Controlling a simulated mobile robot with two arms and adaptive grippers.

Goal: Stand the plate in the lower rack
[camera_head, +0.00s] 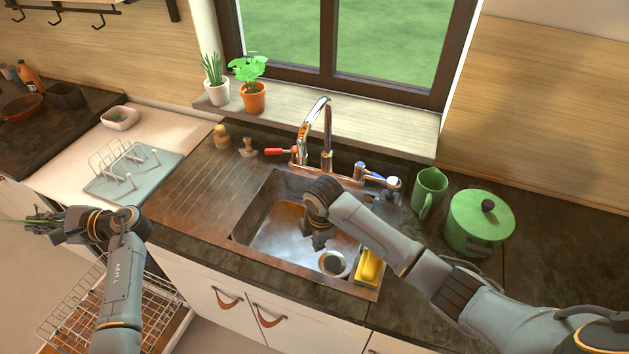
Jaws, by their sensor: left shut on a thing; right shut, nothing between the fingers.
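My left gripper (40,222) is at the left edge of the view, shut on a thin green thing, which looks like the plate (8,221) seen nearly edge-on. Most of the plate is cut off by the picture edge. The lower rack (66,318), a wire rack pulled out of the dishwasher below the counter, is at the lower left. My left gripper is above and left of it, and my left arm hides part of it. My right gripper (318,241) is shut and empty, pointing down over the sink.
A drying rack (128,165) sits on the left counter. Two potted plants stand by the window.

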